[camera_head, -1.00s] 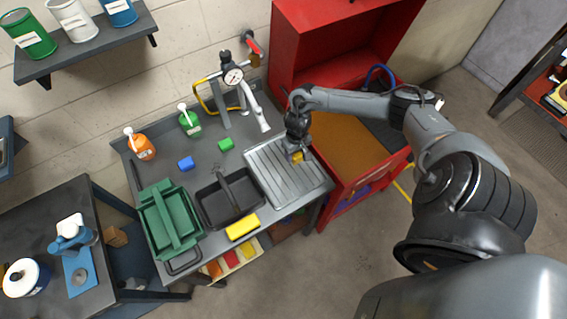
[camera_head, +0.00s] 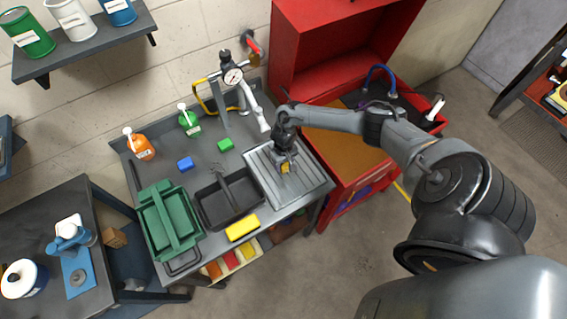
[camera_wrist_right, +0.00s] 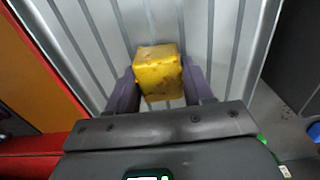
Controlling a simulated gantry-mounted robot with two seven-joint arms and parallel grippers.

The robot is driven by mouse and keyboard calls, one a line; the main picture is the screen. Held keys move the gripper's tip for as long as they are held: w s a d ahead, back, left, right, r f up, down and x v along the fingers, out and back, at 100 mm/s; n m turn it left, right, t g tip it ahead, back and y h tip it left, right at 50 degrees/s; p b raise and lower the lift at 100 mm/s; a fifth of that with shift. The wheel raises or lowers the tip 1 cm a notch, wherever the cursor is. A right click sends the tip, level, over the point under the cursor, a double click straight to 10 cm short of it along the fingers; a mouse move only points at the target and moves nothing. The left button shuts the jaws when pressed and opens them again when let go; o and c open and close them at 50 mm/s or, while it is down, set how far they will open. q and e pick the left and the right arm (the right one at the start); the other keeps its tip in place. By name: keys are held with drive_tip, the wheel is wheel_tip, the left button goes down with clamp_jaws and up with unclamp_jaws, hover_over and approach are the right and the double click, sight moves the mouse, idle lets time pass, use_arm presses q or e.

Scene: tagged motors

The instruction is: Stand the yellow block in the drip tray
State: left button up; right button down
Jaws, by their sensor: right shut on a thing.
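The yellow block (camera_head: 285,168) is between the fingers of my right gripper (camera_head: 284,164), over the ribbed drip tray. It also shows in the right wrist view (camera_wrist_right: 158,73), held between the two dark fingers of the right gripper (camera_wrist_right: 160,88). The grey metal drip tray (camera_head: 306,190) lies at the right end of the workbench, and its ribs fill the background of the wrist view (camera_wrist_right: 215,40). Whether the block's lower end touches the tray cannot be told. My left gripper is not in view.
A black carrier with a handle (camera_head: 229,203) and a green carrier (camera_head: 158,238) stand left of the tray. A yellow sponge-like piece (camera_head: 242,227) lies at the front edge. Blue (camera_head: 186,164) and green (camera_head: 225,145) blocks lie further back. A red cabinet (camera_head: 350,185) adjoins the right side.

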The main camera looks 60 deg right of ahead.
drive_tip(key=c, duration=0.8)
unclamp_jaws()
drive_tip(key=shift+f, duration=0.1)
drive_tip(key=o, duration=0.4)
drive_tip(key=shift+c, duration=0.2)
wheel_tip(320, 180, up, 12)
drive_tip(key=p, duration=0.1)
